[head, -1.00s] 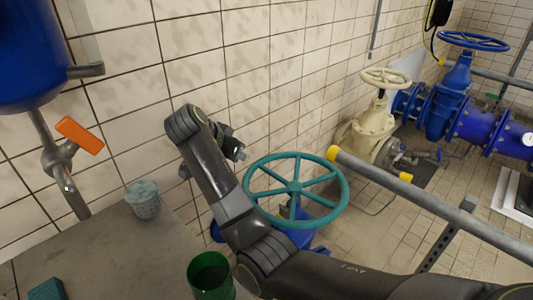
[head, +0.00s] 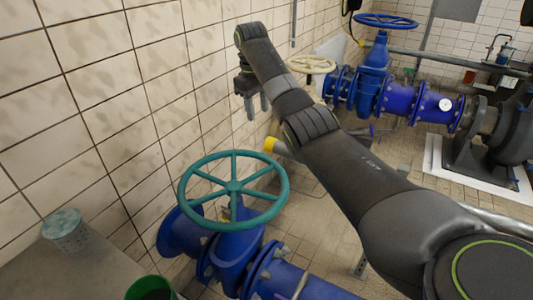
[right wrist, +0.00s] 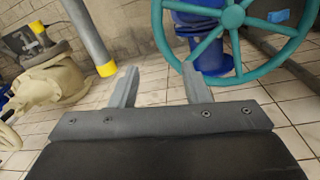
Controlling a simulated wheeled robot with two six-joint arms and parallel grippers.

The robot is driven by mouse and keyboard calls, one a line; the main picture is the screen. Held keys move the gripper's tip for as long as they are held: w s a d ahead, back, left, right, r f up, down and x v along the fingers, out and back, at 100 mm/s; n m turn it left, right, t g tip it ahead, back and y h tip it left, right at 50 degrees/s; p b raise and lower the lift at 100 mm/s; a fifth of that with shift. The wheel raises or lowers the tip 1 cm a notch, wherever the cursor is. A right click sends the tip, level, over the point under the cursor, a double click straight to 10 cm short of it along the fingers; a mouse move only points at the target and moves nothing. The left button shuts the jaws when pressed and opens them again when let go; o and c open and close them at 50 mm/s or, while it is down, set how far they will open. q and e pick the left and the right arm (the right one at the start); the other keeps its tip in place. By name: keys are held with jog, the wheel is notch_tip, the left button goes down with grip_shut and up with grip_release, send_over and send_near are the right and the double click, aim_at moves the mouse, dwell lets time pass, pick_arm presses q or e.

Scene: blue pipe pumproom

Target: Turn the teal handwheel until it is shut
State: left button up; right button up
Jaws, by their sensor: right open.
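The teal handwheel (head: 235,187) is a spoked ring lying roughly level on a blue valve (head: 235,250) near the tiled wall. Nothing touches it. My right gripper (head: 258,106) is open and empty, apart from the wheel and above and beyond it in the head view, its fingers pointing down. In the right wrist view, my right gripper's two fingers (right wrist: 158,76) stand apart with only floor and wall between them. There the teal handwheel (right wrist: 232,17) shows at the upper right, partly cut off by the top edge. My left gripper is in no view.
A grey rail with a yellow end cap (head: 270,144) lies close to the handwheel's right; it also shows in the wrist view (right wrist: 106,69). A cream handwheel (head: 311,64) and a blue one (head: 386,20) stand beyond. A counter with a speckled cup (head: 65,230) is lower left.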

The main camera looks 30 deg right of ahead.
send_near(262, 155)
jog(key=f, duration=0.9)
jog(key=shift+w+d, duration=0.1)
jog(key=shift+d, duration=0.3)
grip_shut()
